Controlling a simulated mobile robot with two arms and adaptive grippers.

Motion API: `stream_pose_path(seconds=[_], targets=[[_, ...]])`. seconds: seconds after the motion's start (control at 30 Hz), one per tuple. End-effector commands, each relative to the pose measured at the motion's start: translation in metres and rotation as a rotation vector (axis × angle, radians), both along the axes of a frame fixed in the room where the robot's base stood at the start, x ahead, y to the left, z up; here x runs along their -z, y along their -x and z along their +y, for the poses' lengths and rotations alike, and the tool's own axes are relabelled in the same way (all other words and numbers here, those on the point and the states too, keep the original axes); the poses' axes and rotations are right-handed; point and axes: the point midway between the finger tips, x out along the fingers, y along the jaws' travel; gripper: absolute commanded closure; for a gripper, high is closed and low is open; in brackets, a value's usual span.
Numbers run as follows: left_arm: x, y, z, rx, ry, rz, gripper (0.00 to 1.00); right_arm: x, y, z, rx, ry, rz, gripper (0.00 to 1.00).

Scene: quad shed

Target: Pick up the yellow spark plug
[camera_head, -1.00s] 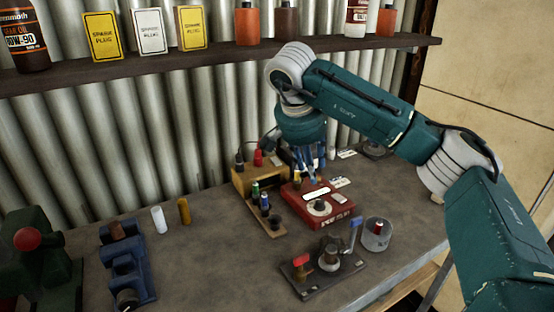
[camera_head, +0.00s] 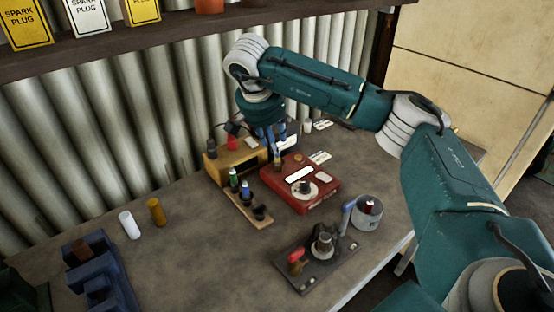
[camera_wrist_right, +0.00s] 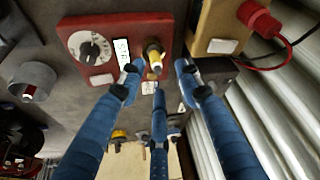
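The yellow spark plug (camera_head: 277,158) is at the back-left edge of the red dial box (camera_head: 326,199), partly hidden by my right gripper in the head view. In the right wrist view the spark plug (camera_wrist_right: 154,55) is near the box's edge, with its pale tip towards the camera. My right gripper (camera_wrist_right: 158,76) has blue fingers spread around it, with visible gaps at the sides. The fingers (camera_head: 273,142) point down in the head view. I cannot tell whether the plug rests on the box. My left gripper is not in view.
A wooden rack (camera_head: 234,206) with green, blue and dark plugs lies left of the red box. A yellow-brown box (camera_head: 218,171) stands behind it. A grey cup (camera_head: 367,217) and a dark plate with a clamp (camera_head: 318,258) are in front.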

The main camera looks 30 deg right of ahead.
Motion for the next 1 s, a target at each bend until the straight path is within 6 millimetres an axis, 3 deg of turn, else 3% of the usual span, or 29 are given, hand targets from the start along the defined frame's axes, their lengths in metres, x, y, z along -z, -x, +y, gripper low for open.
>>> stream_pose_path(seconds=[0.13, 0.3, 0.57, 0.73, 1.0], targets=[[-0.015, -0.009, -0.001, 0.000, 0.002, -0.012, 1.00, 0.021, 0.000, -0.007, 0.002, 0.000, 0.005, 0.66], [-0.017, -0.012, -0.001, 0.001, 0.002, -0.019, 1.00, 0.038, -0.004, -0.013, 0.001, 0.000, 0.001, 0.66], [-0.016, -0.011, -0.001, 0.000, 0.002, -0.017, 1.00, 0.042, -0.005, -0.014, 0.000, 0.001, 0.001, 0.66], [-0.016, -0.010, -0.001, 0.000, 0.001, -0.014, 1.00, 0.041, -0.005, -0.013, 0.000, 0.000, 0.000, 0.99], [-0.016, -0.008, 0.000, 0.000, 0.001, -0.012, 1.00, 0.041, -0.006, -0.013, 0.000, 0.000, -0.001, 1.00]])
